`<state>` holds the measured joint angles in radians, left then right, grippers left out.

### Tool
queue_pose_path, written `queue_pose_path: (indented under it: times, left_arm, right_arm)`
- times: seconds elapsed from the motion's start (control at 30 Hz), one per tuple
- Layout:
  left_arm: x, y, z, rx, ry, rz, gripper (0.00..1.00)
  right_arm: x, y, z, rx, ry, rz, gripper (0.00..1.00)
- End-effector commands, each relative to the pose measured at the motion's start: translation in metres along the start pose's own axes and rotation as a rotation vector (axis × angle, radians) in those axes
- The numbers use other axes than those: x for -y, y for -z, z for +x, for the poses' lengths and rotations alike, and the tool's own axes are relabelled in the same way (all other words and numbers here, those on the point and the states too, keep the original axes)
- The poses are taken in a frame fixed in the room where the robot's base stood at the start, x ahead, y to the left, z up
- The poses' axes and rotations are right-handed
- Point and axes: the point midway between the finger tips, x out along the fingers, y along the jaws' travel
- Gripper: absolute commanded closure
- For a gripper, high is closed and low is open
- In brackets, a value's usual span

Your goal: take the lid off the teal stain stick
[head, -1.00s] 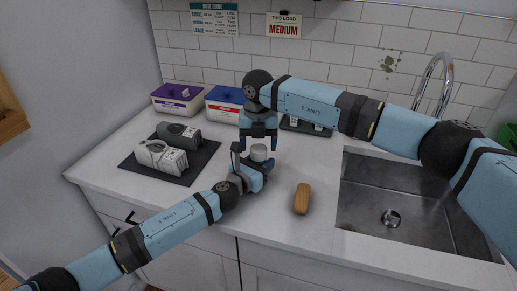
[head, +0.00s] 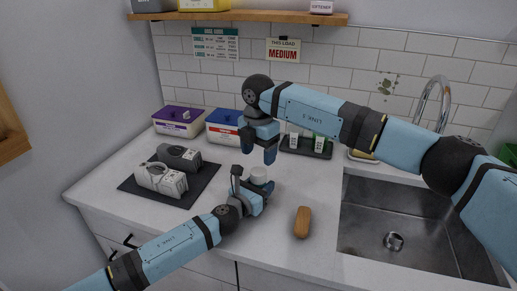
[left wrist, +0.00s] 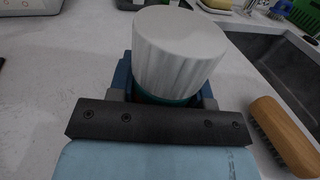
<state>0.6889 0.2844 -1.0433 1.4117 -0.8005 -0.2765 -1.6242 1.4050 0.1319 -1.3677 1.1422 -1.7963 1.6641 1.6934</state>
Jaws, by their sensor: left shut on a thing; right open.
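The teal stain stick (left wrist: 165,99) stands upright in my left gripper (head: 249,190), which is shut on its body low over the counter. Its ribbed white lid (left wrist: 180,52) sits on top; in the head view the lid (head: 259,174) shows just above the left fingers. Only a narrow teal band shows below the lid in the left wrist view; the rest of the body is hidden. My right gripper (head: 258,157) points down, open and empty, just above the lid and seemingly apart from it.
A wooden brush (head: 302,222) lies to the right, before the sink (head: 420,215). A dark mat (head: 200,186) with two grey-white devices is at left. A purple-lidded box (head: 178,119), a blue-lidded box (head: 222,127) and a dark tray (head: 318,152) stand behind.

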Motion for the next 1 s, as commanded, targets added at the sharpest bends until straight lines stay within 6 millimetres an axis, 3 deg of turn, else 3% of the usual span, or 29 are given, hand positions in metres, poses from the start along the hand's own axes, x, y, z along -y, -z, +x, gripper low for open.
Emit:
queue_pose_path:
  times: [0.4, 0.77, 1.0]
  left_arm:
    - [0.0, 0.0, 0.0, 0.0, 0.0, 0.0, 1.0]
    - [0.0, 0.0, 0.0, 0.0, 0.0, 0.0, 1.0]
    - [0.0, 0.0, 0.0, 0.0, 0.0, 0.0, 1.0]
  right_arm:
    - [0.0, 0.0, 0.061, -0.002, 0.001, -0.002, 0.32]
    - [0.0, 0.0, 0.071, 0.0, 0.001, -0.003, 0.32]
    - [0.0, 0.0, 0.071, 0.0, 0.001, -0.003, 0.81]
